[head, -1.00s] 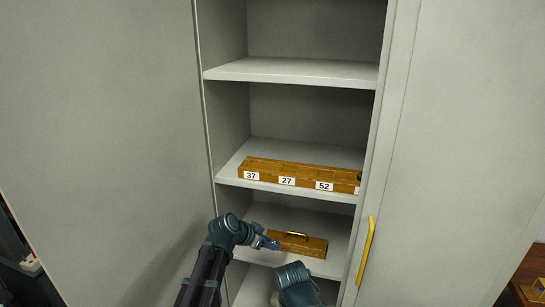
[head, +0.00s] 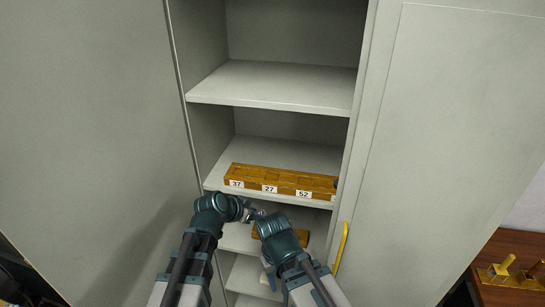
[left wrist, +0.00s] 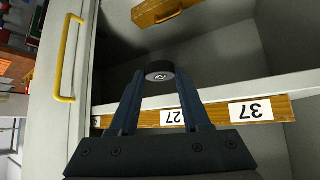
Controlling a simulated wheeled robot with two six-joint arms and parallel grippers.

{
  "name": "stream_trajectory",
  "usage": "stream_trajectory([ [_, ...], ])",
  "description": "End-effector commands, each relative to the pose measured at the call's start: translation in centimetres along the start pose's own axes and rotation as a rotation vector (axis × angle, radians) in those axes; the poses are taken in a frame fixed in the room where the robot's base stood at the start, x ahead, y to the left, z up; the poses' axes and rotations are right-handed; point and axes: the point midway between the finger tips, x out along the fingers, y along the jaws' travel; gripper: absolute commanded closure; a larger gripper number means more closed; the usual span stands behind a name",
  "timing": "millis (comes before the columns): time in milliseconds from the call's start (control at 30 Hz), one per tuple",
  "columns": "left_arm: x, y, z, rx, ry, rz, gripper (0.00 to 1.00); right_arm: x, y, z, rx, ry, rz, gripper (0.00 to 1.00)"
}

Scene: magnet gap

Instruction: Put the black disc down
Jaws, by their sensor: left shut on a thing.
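My left gripper (head: 257,213) is in front of the cabinet, near the edge of the shelf with the numbered wooden block (head: 262,178). In the left wrist view its two fingers are shut on the black disc (left wrist: 160,71), which has a small pale mark on its face. The disc is held at the fingertips. The block's labels 27 and 37 show upside down behind the fingers (left wrist: 250,110). In the head view the disc is too small to make out. My right arm's dark teal wrist (head: 279,238) is beside the left gripper; its fingers cannot be made out.
The upper shelf (head: 280,84) is bare. A yellow door handle (head: 341,246) stands at right. A brown table (head: 500,250) holds brass pieces.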

Motion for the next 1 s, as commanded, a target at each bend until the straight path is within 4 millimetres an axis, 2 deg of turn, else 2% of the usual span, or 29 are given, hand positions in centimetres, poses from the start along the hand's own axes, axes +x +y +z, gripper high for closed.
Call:
stream_trajectory([
  [33, -2.8, 0.8, -1.8, -0.005, 0.001, -0.005, 1.0, -3.2, 0.3, 0.2, 0.001, 0.0, 0.0, 0.5],
  [100, -4.6, 1.4, -2.8, -0.012, 0.001, -0.014, 1.0, -5.2, 0.5, 0.3, 0.002, -0.001, -0.001, 0.5],
  [300, -9.0, 3.0, -5.3, -0.032, 0.005, -0.034, 1.0, -10.0, 0.9, 0.6, 0.004, -0.001, -0.001, 0.5],
  [400, -10.4, 3.5, -6.1, -0.041, 0.007, -0.041, 1.0, -11.5, 1.1, 0.7, 0.004, -0.001, -0.001, 0.5],
  [633, -11.9, 4.0, -6.8, -0.049, 0.009, -0.051, 1.0, -13.0, 1.2, 0.8, 0.005, -0.002, -0.002, 0.5],
  [1000, -11.2, 3.4, -7.2, -0.05, 0.01, -0.051, 1.0, -12.8, 1.2, 0.8, 0.005, -0.001, -0.001, 0.5],
])
